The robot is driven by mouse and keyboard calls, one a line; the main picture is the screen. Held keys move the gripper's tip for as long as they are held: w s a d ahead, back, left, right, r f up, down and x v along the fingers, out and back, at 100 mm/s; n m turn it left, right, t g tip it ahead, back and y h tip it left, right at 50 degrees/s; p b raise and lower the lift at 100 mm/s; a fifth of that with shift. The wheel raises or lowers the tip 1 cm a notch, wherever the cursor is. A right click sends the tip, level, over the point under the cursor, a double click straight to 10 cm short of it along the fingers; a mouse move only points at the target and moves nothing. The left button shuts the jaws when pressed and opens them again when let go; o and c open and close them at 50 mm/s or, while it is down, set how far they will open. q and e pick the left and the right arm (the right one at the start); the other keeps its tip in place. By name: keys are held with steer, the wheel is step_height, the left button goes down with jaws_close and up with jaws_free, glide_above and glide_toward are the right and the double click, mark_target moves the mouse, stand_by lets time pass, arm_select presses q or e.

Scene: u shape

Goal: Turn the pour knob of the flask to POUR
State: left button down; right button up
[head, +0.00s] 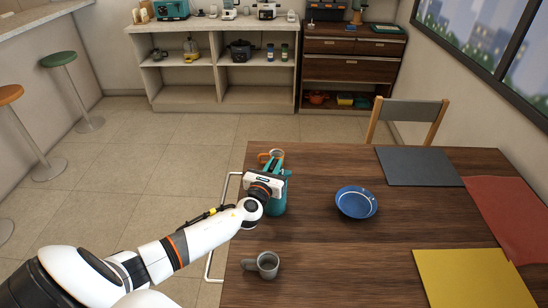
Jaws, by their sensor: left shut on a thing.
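The teal flask (278,193) stands on the wooden table near its left edge, with an orange ring-shaped part (267,156) showing beyond it. My left gripper (266,178) is at the flask, shut on its upper part. The gripper body hides the flask's near side and the fingertips, so I cannot make out the pour knob or its setting. My right gripper is not in view.
A grey mug (266,265) stands at the near left of the table (330,270). A blue bowl (356,202) sits mid-table. Grey (418,166), red (508,212) and yellow (472,279) mats lie to the right. A chair (408,112) stands behind.

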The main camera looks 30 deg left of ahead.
arm_select(q)
steer(key=shift+r+n+g+y+p, duration=0.1)
steer(key=shift+n+g+y+p, duration=0.5)
steer(key=shift+n+y, duration=0.9)
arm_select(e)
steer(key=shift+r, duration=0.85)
arm_select(q)
steer(key=shift+y, duration=0.7)
steer(key=c, duration=1.4)
jaws_free()
steer(key=shift+o, duration=0.2)
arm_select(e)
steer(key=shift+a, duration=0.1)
arm_select(q)
steer(key=b+v, duration=0.1)
steer(key=v, duration=1.1)
steer(key=shift+r, duration=0.2)
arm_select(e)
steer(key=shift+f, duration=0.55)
